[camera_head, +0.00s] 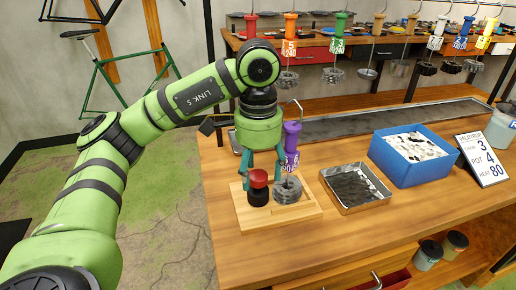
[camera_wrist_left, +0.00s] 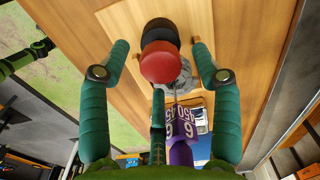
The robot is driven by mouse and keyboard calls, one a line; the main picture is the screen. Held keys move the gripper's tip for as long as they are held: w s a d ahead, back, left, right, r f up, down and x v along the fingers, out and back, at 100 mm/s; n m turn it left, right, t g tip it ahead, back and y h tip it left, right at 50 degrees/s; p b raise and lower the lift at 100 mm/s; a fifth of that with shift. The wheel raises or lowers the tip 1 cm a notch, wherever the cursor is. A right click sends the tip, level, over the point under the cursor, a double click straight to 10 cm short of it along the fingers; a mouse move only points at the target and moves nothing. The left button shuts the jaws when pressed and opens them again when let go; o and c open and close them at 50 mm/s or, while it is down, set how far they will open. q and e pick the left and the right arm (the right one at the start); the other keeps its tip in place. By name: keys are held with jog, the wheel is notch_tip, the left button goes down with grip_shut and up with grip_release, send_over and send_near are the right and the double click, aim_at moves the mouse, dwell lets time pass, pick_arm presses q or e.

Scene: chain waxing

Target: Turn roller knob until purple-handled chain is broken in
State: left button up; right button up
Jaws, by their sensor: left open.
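The roller knob (camera_head: 258,177), red on top with a black base, stands on a light wooden board (camera_head: 300,214) at the bench's left end. Beside it on the board is a grey coiled chain (camera_head: 288,188) with a purple handle (camera_head: 292,136) standing above it and a numbered tag. My left gripper (camera_head: 261,180) points down over the board, its teal fingers open and spread around the knob. In the left wrist view the red knob (camera_wrist_left: 160,62) lies between the fingers, apparently untouched. The purple handle (camera_wrist_left: 181,154) shows below it, close to the middle finger. My right gripper is not in view.
A metal tray (camera_head: 384,197) and a blue box (camera_head: 405,175) with pale and dark bits stand to the right. A sign (camera_head: 482,158) stands beyond. Several coloured-handled chains hang behind, including an orange one (camera_head: 291,25). Bench front is clear.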

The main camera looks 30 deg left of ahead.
aim_at(258, 174)
pick_arm(q)
notch_tip(258, 174, up, 12)
jog(key=shift+f, duration=0.25)
dwell(0.3)
jog(key=shift+r, duration=0.1)
